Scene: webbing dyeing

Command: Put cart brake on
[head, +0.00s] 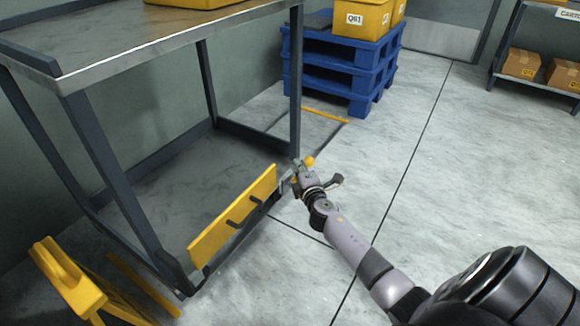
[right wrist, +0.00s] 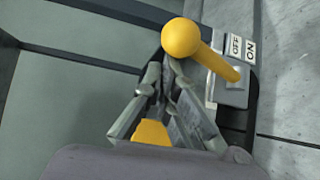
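The brake lever has a yellow ball knob (right wrist: 181,38) on a yellow rod, set in a grey plate (right wrist: 232,90) beside OFF and ON labels (right wrist: 243,49). The rod leans up and left, away from the ON side. In the head view the knob (head: 309,161) shows at the low corner of a dark-framed cart (head: 296,90). My right gripper (head: 299,168) is right by it. In the right wrist view its fingertips (right wrist: 166,66) come together just below the knob, with nothing visible between them; contact is unclear. My left gripper is out of view.
A yellow panel (head: 230,215) with dark brackets stands along the cart's low side. A yellow stand (head: 70,280) is at the bottom left. Blue pallets (head: 340,75) with yellow bins (head: 362,18) stand behind. A shelf with cartons (head: 521,63) is at the far right. The floor between is clear.

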